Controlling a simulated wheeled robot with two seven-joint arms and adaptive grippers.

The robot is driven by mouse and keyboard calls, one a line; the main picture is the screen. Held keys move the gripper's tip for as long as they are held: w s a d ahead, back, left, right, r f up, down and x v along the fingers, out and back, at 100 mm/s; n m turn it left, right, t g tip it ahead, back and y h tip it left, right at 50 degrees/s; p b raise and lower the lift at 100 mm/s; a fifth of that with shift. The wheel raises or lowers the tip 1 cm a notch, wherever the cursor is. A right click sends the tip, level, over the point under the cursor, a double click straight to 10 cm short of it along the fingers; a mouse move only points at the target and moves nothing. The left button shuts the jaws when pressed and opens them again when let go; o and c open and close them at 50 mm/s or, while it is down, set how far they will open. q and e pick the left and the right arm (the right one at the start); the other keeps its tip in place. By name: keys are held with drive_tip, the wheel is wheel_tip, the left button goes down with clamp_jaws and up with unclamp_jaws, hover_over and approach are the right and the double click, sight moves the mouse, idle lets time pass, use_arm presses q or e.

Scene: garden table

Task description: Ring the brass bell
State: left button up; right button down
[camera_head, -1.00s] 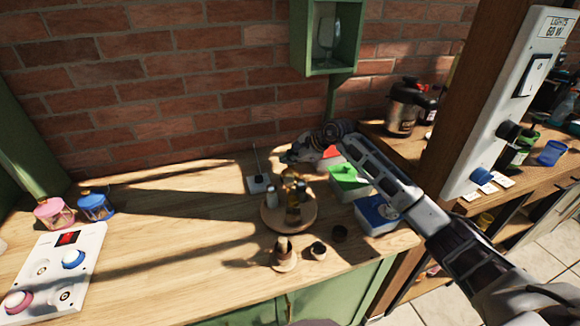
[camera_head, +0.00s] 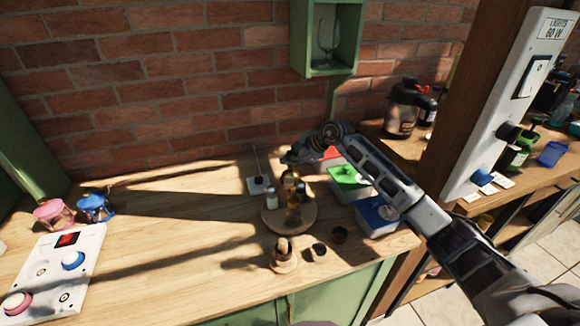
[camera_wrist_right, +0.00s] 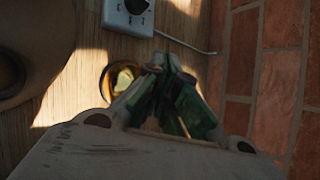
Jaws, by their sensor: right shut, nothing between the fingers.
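My right gripper (camera_head: 290,157) reaches in from the right over the back of the wooden table, near the brick wall. In the right wrist view its green-padded fingers (camera_wrist_right: 172,92) are shut with nothing between them. A round, shiny, gold-coloured thing (camera_wrist_right: 122,78), probably the brass bell, shows just beside the fingers, partly covered by them. I cannot tell whether they touch. In the head view I cannot make the bell out; my gripper and arm may hide it. My left gripper is not in view.
A white box with a cable (camera_head: 259,185) stands left of my gripper. A round wooden tray (camera_head: 270,222) carries several bottles. Green (camera_head: 346,178) and blue (camera_head: 378,215) bins stand under my right arm. A button panel (camera_head: 84,285) lies at the left. The table's left middle is clear.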

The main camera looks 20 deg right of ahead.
drive_tip(key=shift+r, duration=0.45)
drive_tip(key=shift+r+p, duration=1.45)
drive_tip(key=shift+r, duration=1.45)
drive_tip(key=shift+r, duration=0.1)
wheel_tip(320, 180, up, 9)
drive_tip(key=p, duration=0.9)
hover_over(289, 168)
drive_tip(key=shift+d, duration=0.1)
drive_tip(key=shift+r+p, duration=0.45)
drive_tip(key=shift+p, duration=0.05)
